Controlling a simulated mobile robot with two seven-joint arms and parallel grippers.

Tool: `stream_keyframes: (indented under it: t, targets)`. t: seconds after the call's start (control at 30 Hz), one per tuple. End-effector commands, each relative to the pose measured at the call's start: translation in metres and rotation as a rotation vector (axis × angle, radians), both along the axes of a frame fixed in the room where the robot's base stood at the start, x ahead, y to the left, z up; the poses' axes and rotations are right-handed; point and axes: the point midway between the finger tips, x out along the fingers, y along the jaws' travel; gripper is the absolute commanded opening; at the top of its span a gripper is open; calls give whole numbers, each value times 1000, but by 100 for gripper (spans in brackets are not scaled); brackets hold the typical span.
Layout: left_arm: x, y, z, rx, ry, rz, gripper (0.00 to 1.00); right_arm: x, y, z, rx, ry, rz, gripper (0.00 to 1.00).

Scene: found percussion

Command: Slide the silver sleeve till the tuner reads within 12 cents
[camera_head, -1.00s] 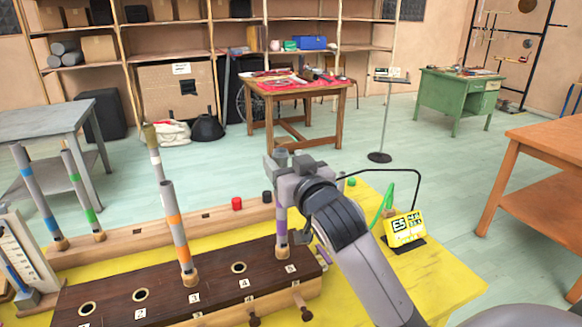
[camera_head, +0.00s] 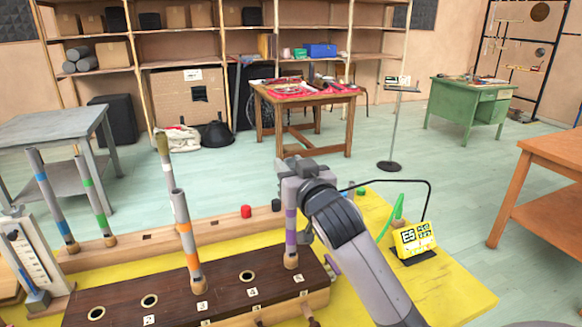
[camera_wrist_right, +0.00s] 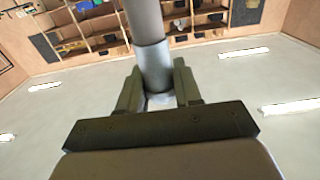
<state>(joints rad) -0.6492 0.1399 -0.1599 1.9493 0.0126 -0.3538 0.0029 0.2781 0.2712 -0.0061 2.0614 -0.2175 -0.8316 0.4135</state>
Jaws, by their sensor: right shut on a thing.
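A grey tube with a purple band (camera_head: 291,230) stands upright at the hole marked 5 of the dark wooden block (camera_head: 225,289). My right gripper (camera_head: 303,168) is at the tube's upper end. In the right wrist view its jaws (camera_wrist_right: 159,98) are shut on the silver sleeve (camera_wrist_right: 154,66), which sits around the narrower grey tube (camera_wrist_right: 145,20). In the head view the gripper largely hides the sleeve. The yellow tuner (camera_head: 414,237) stands right of the block and shows E5; its smaller figures are too small to read. My left gripper is not in view.
An orange-banded tube (camera_head: 186,240) stands at hole 3. Blue-banded (camera_head: 53,200) and green-banded (camera_head: 94,198) tubes stand behind. A green strip (camera_head: 398,207) rises by the tuner. A gauge stand (camera_head: 30,255) is at left. The yellow mat (camera_head: 460,290) is clear at front right.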

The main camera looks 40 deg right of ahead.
Motion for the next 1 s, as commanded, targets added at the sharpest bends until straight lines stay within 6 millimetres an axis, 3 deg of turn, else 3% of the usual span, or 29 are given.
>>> stream_keyframes:
  t: [1.0]
  targets:
    - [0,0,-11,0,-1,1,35,0,0,-20,0,2,0,5]
